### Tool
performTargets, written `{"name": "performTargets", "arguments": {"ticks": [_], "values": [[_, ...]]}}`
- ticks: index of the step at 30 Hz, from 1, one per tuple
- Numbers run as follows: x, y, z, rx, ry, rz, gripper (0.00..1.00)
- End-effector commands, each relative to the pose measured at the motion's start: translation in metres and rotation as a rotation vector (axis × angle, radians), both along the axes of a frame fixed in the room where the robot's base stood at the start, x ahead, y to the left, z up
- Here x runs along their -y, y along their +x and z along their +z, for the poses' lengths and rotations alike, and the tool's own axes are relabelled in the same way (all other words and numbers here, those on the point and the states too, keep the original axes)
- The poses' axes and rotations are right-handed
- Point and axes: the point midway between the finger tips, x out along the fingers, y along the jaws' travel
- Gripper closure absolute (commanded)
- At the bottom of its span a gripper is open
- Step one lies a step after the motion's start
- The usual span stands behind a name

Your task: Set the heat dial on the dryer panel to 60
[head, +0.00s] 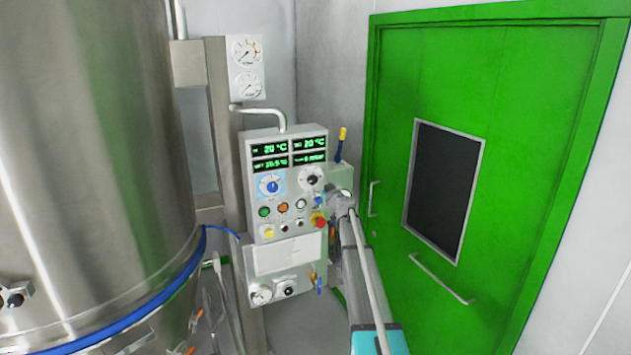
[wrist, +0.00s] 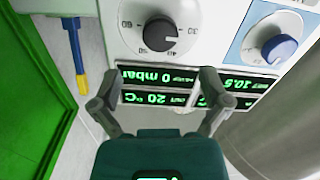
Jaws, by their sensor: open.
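The dryer panel (head: 250,215) is a grey box with green displays and two dials. A black dial (head: 311,179) on a white scale disc sits at the upper right; it also shows in the wrist view, where the black dial (wrist: 158,33) appears upside down. A blue dial (head: 271,185) on a blue plate is to its left; in the wrist view the blue dial (wrist: 278,47) is at the upper right. I cannot tell which is labelled heat, and the settings are not clear. My gripper (wrist: 160,85) is open and empty, its fingers framing the displays below the black dial.
Coloured buttons (head: 283,208) and a red knob (head: 319,220) lie below the dials. A yellow-and-blue tool (head: 341,143) stands by the panel's right side. A steel vessel (head: 85,130) fills the left; a green door (head: 520,110) is at right.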

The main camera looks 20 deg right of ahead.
Motion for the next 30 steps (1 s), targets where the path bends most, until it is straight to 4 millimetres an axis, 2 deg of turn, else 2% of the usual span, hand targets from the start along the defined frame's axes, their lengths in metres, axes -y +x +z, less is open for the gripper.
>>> {"name": "performTargets", "arguments": {"ticks": [1,6,15,21,30], "values": [[0.001,0.012,0.000,0.000,0.000,0.001,0.04],[-0.001,0.038,0.000,0.000,0.000,0.001,0.04],[-0.002,0.072,0.000,0.000,0.000,0.001,0.04],[-0.004,0.080,0.000,0.000,0.000,0.001,0.04],[-0.004,0.080,0.000,0.000,0.000,0.001,0.04]]}}
